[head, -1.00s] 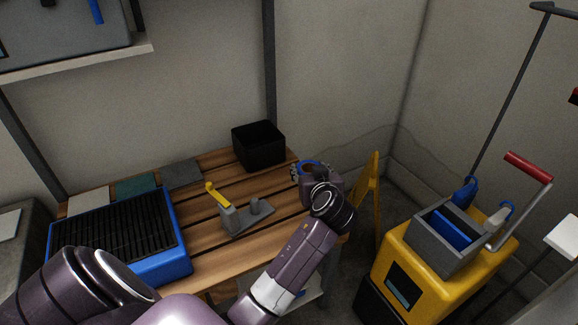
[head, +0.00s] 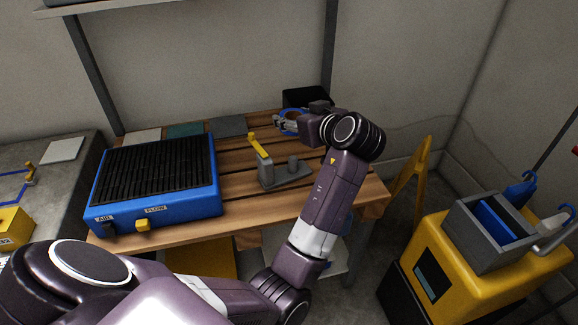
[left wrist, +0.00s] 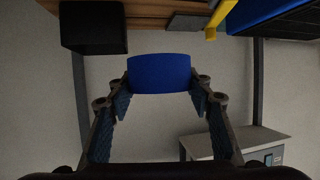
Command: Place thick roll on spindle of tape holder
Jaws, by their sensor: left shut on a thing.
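My left gripper (head: 283,123) is shut on a blue roll (head: 293,114), held in the air above the far part of the wooden table. In the left wrist view, the blue roll (left wrist: 160,74) sits between both fingertips of the gripper (left wrist: 160,88). The grey tape holder (head: 283,176) stands on the table, nearer than the roll in the head view and apart from it. It has an upright post with a yellow arm (head: 257,143) at left and a short grey spindle (head: 293,162) at right, bare. My right gripper is out of view.
A blue drying unit (head: 160,207) with a black grille fills the table's left part. A black box (head: 305,97) stands at the back right, partly behind my gripper. Cloths (head: 186,130) lie along the back edge. A yellow cart (head: 432,263) stands right of the table (head: 230,168).

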